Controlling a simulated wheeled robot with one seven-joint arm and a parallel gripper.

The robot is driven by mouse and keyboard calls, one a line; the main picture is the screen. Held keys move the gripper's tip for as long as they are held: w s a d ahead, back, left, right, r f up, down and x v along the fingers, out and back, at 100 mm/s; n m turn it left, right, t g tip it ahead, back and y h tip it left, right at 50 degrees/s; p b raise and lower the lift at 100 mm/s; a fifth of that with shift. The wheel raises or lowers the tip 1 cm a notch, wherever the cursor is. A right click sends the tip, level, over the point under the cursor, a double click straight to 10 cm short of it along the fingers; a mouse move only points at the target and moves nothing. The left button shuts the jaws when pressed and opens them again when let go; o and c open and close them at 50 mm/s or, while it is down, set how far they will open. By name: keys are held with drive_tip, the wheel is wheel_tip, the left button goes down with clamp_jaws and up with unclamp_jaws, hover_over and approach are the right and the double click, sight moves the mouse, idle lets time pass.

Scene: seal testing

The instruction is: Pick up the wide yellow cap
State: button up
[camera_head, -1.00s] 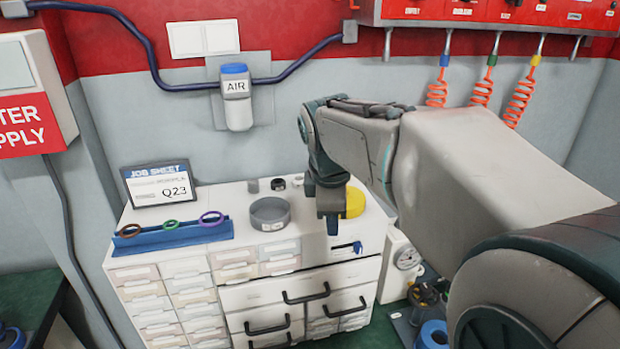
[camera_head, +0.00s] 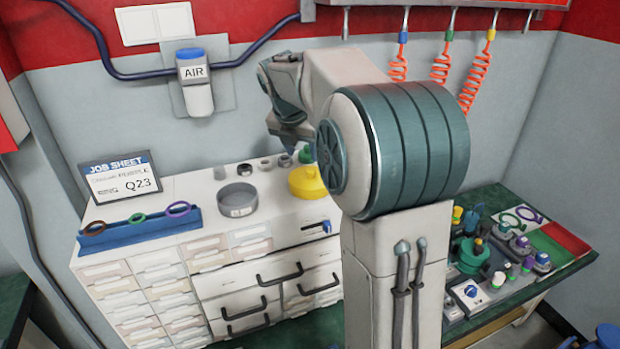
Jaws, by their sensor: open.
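The wide yellow cap (camera_head: 307,182) sits on top of the white drawer cabinet (camera_head: 190,187), near its right side. It is round and low, and most of it is in clear view. My gripper (camera_head: 293,133) is above and behind the cap, close to the wall side, pointing down. Its fingertips are small and partly hidden by my arm. Nothing shows held in it, and it is apart from the yellow cap.
A wide grey cap (camera_head: 238,199) stands left of the yellow one. Several small dark and grey caps (camera_head: 245,170) and a green one (camera_head: 306,155) are behind. A blue rack (camera_head: 139,228) holds coloured rings. A green bench (camera_head: 492,203) with fittings is at the right.

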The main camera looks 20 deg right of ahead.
sight(310, 170)
drive_tip(key=x, duration=0.2)
drive_tip(key=shift+w+d+f, duration=0.1)
drive_tip(key=shift+d+f, duration=0.05)
drive_tip(key=shift+f, duration=0.25)
drive_tip(key=x, duration=0.2)
drive_tip(key=p+x, duration=0.1)
drive_tip(key=x, duration=0.1)
drive_tip(key=shift+w+d, duration=0.2)
drive_tip(key=shift+d, duration=0.2)
drive_tip(key=shift+w+f, duration=0.15)
drive_tip(key=shift+f, duration=0.25)
drive_tip(key=shift+d, duration=0.1)
clamp_jaws()
